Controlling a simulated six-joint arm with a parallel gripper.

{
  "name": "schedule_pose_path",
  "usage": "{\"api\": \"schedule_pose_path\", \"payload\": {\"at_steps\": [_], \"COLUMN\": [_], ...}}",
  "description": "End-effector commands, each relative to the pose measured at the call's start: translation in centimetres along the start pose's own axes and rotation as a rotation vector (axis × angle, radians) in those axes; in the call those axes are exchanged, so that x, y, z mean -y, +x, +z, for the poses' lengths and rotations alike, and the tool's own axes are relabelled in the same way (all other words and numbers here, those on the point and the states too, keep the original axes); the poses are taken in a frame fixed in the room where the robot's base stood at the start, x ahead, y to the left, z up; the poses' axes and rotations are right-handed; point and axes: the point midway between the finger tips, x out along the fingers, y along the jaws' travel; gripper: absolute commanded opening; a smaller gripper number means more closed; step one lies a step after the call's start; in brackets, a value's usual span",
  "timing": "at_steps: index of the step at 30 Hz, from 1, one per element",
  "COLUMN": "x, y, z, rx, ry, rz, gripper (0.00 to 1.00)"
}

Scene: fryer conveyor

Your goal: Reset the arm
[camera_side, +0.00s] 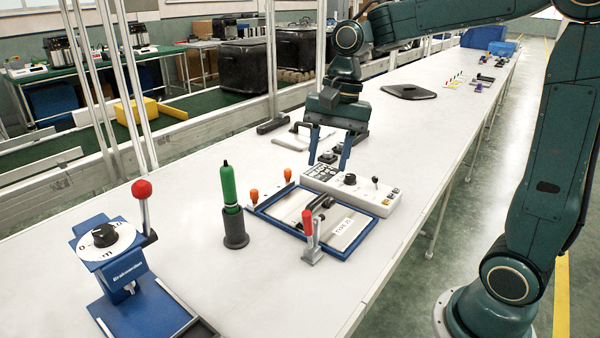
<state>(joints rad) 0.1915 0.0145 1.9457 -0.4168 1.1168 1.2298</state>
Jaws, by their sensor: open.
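My gripper (329,160) is open and empty, with its two blue fingers pointing down. It hangs above the white table (195,185), just over the back of a white control box (352,194) with a black knob, a small lever and buttons. I cannot tell whether the fingertips touch the box. My arm is dark green and reaches in from the right.
A blue-framed fixture (350,238) with a red-handled clamp (309,235) stands in front of the box. A green marker (229,185) stands upright in a dark holder (235,228). A blue dial device (115,258) with a red-knobbed lever is front left. A black plate (408,91) lies behind.

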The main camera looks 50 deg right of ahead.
Motion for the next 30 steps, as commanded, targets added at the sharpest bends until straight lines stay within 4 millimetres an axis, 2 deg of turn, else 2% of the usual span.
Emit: {"api": "schedule_pose_path", "payload": {"at_steps": [6, 15, 24, 30], "x": [-2.4, -6.3, -10.6, -12.7], "y": [-1.6, -2.5, -2.2, -1.7], "z": [3.0, 6.0, 8.1, 8.6], "rx": [-0.084, -0.215, -0.363, -0.442], "ry": [-0.23, -0.54, -0.844, -0.997], "rz": [-0.054, -0.095, -0.099, -0.084], "gripper": [0.41, 0.41, 0.41, 0.41]}}
